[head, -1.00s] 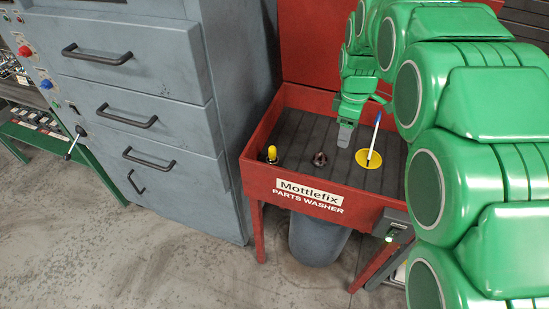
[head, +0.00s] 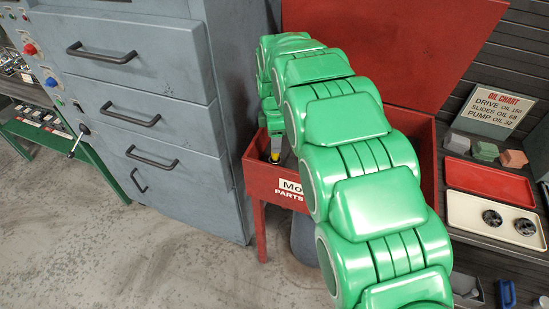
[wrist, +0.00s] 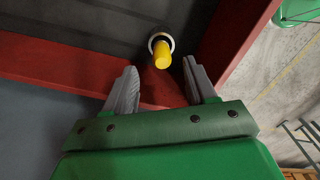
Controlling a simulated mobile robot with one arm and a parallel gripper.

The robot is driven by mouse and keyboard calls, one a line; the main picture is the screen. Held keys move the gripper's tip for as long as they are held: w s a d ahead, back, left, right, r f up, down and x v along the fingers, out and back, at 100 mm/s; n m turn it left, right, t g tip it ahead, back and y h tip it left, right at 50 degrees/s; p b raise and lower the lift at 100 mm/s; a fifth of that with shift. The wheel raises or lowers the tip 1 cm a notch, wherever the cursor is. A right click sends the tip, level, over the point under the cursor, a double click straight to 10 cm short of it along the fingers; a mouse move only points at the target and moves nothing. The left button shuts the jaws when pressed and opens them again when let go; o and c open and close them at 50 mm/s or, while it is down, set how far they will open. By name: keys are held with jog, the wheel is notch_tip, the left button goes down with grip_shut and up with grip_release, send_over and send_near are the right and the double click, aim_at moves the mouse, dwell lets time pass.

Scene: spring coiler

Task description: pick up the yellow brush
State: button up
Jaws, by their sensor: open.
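The yellow brush (head: 274,157) shows as a short yellow upright piece at the left front corner inside the red parts washer (head: 257,184). In the wrist view the brush (wrist: 162,54) is a yellow cylinder rising from a pale ring with a dark centre. My gripper (wrist: 160,67) is open and empty. The brush appears between and just beyond its two grey fingertips, with no contact visible. In the head view my gripper (head: 275,144) is above the brush, partly hidden by my green arm. Most of the washer's basin is hidden behind the arm.
The washer's red rim (wrist: 60,62) runs close to the fingers in the wrist view and meets another wall at the right. A grey drawer cabinet (head: 150,100) stands close on the left. Red and cream trays (head: 490,182) lie on a bench at right.

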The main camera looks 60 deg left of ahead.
aim_at(275, 158)
jog(key=shift+d+f, duration=0.1)
jog(key=shift+f, duration=2.55)
jog(key=shift+c, duration=0.5)
grip_shut()
